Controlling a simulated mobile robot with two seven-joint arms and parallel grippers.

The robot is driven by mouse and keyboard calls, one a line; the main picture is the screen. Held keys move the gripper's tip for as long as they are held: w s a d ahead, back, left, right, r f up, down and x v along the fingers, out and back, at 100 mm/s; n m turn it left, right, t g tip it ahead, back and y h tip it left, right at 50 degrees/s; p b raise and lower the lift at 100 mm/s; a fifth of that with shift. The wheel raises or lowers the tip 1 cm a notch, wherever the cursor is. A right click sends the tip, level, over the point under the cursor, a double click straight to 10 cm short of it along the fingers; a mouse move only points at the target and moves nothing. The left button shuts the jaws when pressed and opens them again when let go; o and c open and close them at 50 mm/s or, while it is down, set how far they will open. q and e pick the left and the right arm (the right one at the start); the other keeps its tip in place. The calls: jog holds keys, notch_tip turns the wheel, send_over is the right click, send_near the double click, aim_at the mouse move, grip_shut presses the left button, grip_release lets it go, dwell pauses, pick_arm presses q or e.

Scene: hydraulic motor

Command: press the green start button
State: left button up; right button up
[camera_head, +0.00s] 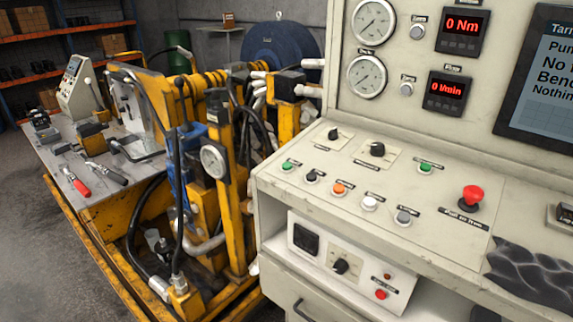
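Two green buttons show on the sloped top of the white control console. One green button (287,166) is at the left end of the front row. The other green button (425,167) sits further right and further back, under a small dark label. The labels are too small to read, so I cannot tell which one is the start button. Neither of my grippers shows in the head view.
A red mushroom button (472,196), an orange button (339,188) and rotary knobs (377,150) share the console. Displays (462,25) read 0 Nm and 0 l/min. A crumpled dark cloth (530,276) lies at right. A yellow machine (205,200) stands left.

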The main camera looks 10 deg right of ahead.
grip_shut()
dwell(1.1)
